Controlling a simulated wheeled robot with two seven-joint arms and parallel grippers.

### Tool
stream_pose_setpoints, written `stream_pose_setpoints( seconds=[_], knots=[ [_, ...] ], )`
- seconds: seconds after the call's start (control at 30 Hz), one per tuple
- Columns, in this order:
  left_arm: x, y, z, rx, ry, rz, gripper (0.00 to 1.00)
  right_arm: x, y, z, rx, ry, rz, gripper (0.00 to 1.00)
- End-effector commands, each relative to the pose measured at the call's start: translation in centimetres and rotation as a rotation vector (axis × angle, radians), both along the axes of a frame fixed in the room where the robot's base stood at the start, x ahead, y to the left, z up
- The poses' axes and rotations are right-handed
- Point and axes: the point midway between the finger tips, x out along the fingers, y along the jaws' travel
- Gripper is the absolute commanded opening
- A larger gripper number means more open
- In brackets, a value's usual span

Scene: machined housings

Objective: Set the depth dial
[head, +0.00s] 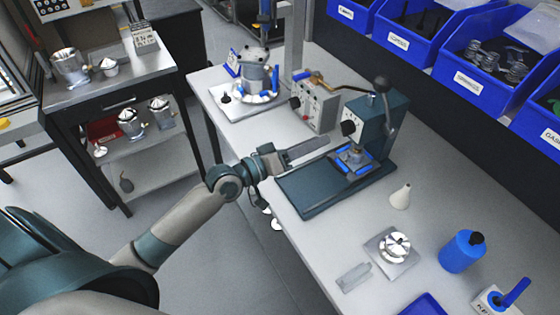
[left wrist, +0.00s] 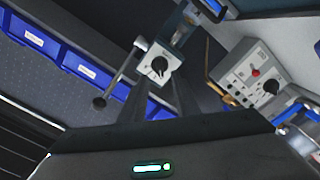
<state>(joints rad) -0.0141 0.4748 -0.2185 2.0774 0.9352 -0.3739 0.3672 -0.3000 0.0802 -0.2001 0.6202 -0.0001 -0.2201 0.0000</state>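The depth dial (head: 349,128) is a black knob on a white square plate on the front of the teal press (head: 384,122). In the left wrist view the dial (left wrist: 157,65) sits above centre, with a pointer mark on its plate. My left gripper (head: 318,145) is left of the dial in the head view, pointing toward the press above its base plate, with a visible gap to the dial. My right gripper is not in view.
A grey control box (head: 315,105) with knobs stands left of the press. The press lever (head: 388,118) has a black ball top. A blue-edged fixture (head: 355,160) sits under the head.

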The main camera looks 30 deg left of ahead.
Motion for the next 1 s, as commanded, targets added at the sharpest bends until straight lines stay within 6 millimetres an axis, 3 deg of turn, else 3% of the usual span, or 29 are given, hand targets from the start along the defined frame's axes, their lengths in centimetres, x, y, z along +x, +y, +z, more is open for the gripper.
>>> stream_pose_setpoints(
  seconds=[0.2,0.43,0.63,1.0],
  knots=[
    [-3.9,2.5,-0.5,0.004,0.001,-0.001,0.29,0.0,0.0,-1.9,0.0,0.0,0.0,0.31],
    [-6.8,4.4,-0.3,0.001,0.002,-0.001,0.29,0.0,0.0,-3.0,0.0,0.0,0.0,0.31],
    [-7.9,5.2,-0.1,0.001,0.0,-0.001,0.29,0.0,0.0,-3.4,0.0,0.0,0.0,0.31],
    [-8.1,5.3,0.0,0.0,0.001,-0.001,0.29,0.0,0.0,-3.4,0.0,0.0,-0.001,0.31]
  ],
)
